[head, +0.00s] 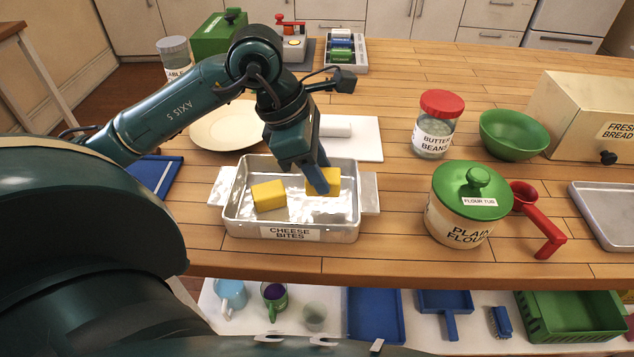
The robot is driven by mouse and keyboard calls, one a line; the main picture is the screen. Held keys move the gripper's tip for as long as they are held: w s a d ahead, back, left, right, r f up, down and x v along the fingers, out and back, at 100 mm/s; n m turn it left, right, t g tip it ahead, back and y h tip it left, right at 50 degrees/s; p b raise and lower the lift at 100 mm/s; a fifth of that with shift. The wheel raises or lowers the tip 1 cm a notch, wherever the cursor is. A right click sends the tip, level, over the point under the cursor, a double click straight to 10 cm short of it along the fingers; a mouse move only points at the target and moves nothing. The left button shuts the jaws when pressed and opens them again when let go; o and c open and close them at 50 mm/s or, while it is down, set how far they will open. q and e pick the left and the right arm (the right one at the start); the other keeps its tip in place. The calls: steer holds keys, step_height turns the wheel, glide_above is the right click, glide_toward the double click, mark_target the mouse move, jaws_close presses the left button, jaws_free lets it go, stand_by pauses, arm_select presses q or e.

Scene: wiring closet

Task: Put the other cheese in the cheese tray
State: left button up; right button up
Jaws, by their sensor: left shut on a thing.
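The cheese tray (291,233) is a silver metal tray labelled "CHEESE BITES" near the front edge of the wooden counter. One yellow cheese block (268,195) lies in its left part. A second yellow cheese block (331,187) is at the right part of the tray, inside its rim in this view. My left gripper (319,182) reaches down over the tray and is shut on this second block. Its fingers hide part of the block, and I cannot tell whether the block touches the tray floor. My right gripper is not in view.
A white board (362,143) and a cream plate (225,127) lie behind the tray. The flour tub (468,205), a red scoop (545,232), a butter beans jar (436,126) and a green bowl (513,134) stand to the right. Bare counter (390,230) lies between tray and tub.

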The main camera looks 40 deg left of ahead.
arm_select(q)
steer(key=shift+f, duration=1.9)
steer(key=shift+f+b, duration=0.25)
steer(key=shift+b, duration=0.1)
steer(key=o, duration=1)
steer(key=shift+r, duration=0.1)
steer(key=shift+r+p, duration=0.25)
steer(key=shift+p, duration=0.15)
steer(key=v, duration=1.2)
